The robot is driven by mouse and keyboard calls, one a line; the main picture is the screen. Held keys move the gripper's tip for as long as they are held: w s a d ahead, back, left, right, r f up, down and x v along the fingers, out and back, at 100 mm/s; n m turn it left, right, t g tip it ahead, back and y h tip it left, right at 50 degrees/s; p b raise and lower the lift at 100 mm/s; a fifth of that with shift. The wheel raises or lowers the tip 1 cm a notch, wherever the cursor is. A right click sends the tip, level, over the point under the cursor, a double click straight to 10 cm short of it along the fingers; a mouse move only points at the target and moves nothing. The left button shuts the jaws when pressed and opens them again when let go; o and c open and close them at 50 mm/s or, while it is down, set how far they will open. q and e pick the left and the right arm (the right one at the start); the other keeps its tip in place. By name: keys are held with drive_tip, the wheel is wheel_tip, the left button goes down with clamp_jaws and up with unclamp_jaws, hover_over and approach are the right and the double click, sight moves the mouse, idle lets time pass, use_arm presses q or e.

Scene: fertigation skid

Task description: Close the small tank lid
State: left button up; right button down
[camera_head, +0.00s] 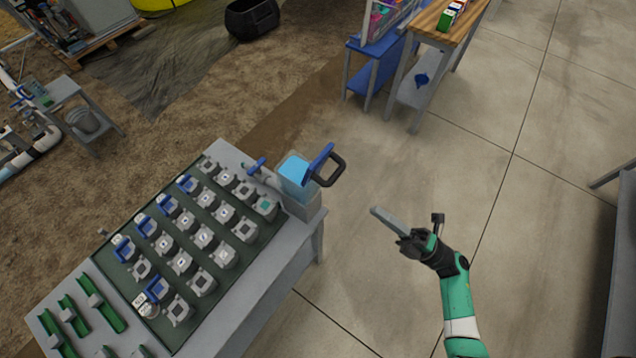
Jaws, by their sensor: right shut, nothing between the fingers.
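The small tank (302,203) is a grey box at the far right corner of the workbench, with a light blue top or contents (296,170). Its blue lid (319,160) stands raised and tilted at the tank's right side, so the tank looks open. A dark loop handle (338,172) sticks out from the lid to the right. My right gripper (376,211) is shut and empty, over the floor to the right of and below the lid in the picture, apart from it. Its fingers point left toward the tank. My left gripper is not in view.
The grey workbench (268,290) carries a dark green board with several grey valve-like parts, some with blue handles. A blue valve handle (257,165) sits just left of the tank. Concrete floor (420,170) is clear around my right arm.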

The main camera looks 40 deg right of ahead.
drive_tip(key=s+d+f+m+t+h+b, duration=0.1)
drive_tip(key=s+d+f+m+h, duration=0.15)
drive_tip(key=f, duration=0.25)
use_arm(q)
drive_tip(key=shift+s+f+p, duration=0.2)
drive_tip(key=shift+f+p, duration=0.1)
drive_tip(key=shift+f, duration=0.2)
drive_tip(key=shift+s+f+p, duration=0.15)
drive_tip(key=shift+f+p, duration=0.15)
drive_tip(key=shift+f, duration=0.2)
use_arm(e)
drive_tip(key=x, duration=1.4)
drive_tip(key=shift+r+h, duration=0.3)
drive_tip(key=shift+h, duration=0.05)
drive_tip(key=shift+n, duration=0.25)
